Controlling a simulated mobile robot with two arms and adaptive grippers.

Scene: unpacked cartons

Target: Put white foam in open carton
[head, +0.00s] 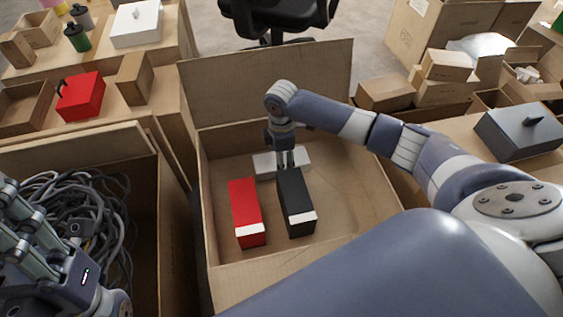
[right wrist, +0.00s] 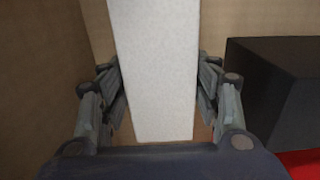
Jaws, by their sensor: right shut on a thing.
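The white foam block (head: 265,165) is inside the open carton (head: 335,248), near its back wall and behind the red and black boxes. My right gripper (head: 285,160) reaches down into the carton and is shut on the foam. In the right wrist view the foam (right wrist: 155,70) stands between the two fingers (right wrist: 160,105), with a finger against each side. I cannot tell whether the foam touches the carton floor. My left gripper (head: 25,235) is at the left edge over a carton of cables; its fingertips are partly cut off.
A red box (head: 243,205) and a black box (head: 294,195) lie in the open carton, in front of the foam. The carton's right side has bare floor. A carton of grey cables (head: 100,215) stands to the left. Tables with boxes stand on both sides.

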